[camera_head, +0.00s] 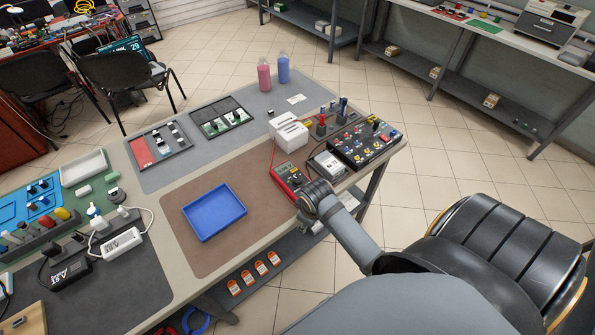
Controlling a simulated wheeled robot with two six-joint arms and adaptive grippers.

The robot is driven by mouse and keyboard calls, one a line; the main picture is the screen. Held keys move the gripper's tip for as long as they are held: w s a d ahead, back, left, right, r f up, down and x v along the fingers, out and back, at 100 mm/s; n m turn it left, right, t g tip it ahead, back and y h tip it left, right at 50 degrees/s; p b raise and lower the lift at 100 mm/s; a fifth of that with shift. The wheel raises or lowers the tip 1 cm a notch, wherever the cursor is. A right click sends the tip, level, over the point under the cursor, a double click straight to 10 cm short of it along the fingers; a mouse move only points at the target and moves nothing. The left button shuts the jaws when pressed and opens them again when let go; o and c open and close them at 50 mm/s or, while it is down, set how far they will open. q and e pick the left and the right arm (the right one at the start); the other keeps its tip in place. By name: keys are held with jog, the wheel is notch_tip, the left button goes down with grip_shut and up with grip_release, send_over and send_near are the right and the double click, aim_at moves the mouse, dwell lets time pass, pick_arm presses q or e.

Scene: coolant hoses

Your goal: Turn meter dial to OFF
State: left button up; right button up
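A red multimeter (286,178) with a grey display lies near the front edge of the table, on the right part of the brown mat. Its lower end is covered by my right arm's end, so I cannot make out the dial or its setting. My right gripper (304,202) is at the meter's lower right end, mostly hidden behind my dark wrist. I cannot tell whether its fingers touch the meter or are open or shut. My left gripper is not in view.
An empty blue tray (214,212) lies left of the meter. A white box (288,131) stands behind it. A dark panel with coloured knobs (364,142) and a small grey-white device (327,165) are to the right. Bare brown mat (250,172) lies between tray and meter.

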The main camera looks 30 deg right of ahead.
notch_tip(320, 180, up, 6)
jog(key=w+n, duration=0.2)
jog(key=w, duration=0.1)
jog(key=n+g, duration=0.2)
jog(key=n, duration=0.2)
send_near(297, 178)
jog(key=s+f, duration=0.1)
jog(key=s+a+f, duration=0.1)
jog(key=s+f, duration=0.1)
jog(key=s, duration=0.1)
jog(key=shift+a, duration=0.25)
jog(key=w+d+r+n+y, duration=0.1)
jog(key=w+d+r+n, duration=0.15)
jog(key=w+r, duration=0.25)
jog(key=shift+n+g, duration=0.25)
jog(key=shift+g, duration=0.15)
jog(key=f+b, duration=0.7)
jog(key=f, duration=0.1)
jog(key=shift+s+a+f, duration=0.1)
jog(key=shift+s+f, duration=0.1)
jog(key=shift+s, duration=0.15)
jog(key=shift+f+b, duration=0.35)
jog(key=shift+b, duration=0.05)
jog(key=shift+f+p, duration=0.35)
jog(key=shift+f, duration=0.4)
jog(key=shift+s, duration=0.1)
jog(key=shift+c, duration=0.5)
